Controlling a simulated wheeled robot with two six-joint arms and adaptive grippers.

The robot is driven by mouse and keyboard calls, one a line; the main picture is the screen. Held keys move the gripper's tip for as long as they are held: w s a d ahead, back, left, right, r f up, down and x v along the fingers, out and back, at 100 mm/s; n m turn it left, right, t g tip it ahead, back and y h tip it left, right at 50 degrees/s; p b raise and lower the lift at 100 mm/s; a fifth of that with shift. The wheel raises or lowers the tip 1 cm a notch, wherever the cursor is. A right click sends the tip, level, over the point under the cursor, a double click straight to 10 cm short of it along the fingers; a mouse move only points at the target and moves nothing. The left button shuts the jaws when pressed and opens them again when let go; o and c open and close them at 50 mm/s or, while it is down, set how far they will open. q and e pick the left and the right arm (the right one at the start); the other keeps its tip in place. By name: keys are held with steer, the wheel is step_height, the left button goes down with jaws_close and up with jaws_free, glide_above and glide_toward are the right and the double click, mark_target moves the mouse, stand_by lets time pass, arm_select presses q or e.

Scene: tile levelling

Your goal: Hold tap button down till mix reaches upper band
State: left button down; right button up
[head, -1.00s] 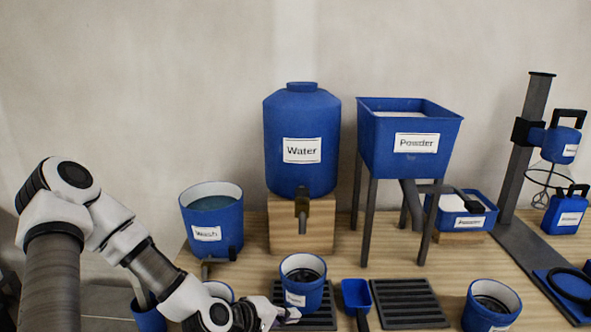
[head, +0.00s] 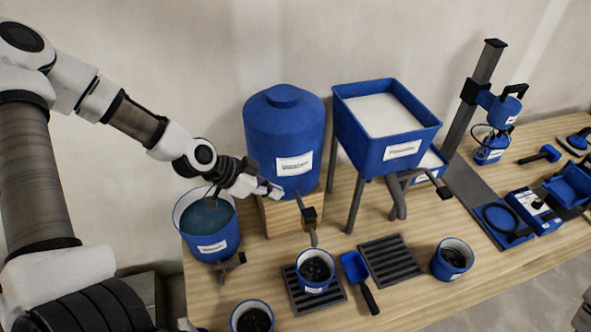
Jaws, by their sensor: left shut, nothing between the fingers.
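The blue water tank (head: 284,125) stands on a wooden block (head: 279,216). Its dark tap (head: 308,214) points down at the front. Below the tap, a blue cup (head: 315,271) with dark contents stands on a slatted grate (head: 296,298); any level bands inside it are too small to make out. My left gripper (head: 276,191) is shut and empty. It is in front of the tank's lower left, above and left of the tap, and appears apart from the tap's tip. My right gripper is not in view.
The wash bucket (head: 207,243) stands left under my left arm. The powder hopper (head: 385,140) stands right of the tank. A blue scoop (head: 355,266), a second grate (head: 391,262), and two more cups (head: 452,259) (head: 252,318) are on the table. A mixer stand (head: 474,100) is farther right.

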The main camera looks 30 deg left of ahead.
arm_select(q)
step_height(320, 180, up, 3)
steer(key=d+p, duration=0.1)
steer(key=b, duration=0.6)
glide_above(313, 212)
steer(key=s+a, duration=0.2)
step_height(313, 212, down, 7)
steer(key=f, duration=0.2)
steer(key=f+p, duration=0.1)
steer(key=shift+w+d+f, duration=0.15)
steer(key=shift+d+f, duration=0.1)
steer(key=shift+f, duration=0.1)
steer(key=shift+a+f, duration=0.15)
steer(key=shift+f, duration=0.2)
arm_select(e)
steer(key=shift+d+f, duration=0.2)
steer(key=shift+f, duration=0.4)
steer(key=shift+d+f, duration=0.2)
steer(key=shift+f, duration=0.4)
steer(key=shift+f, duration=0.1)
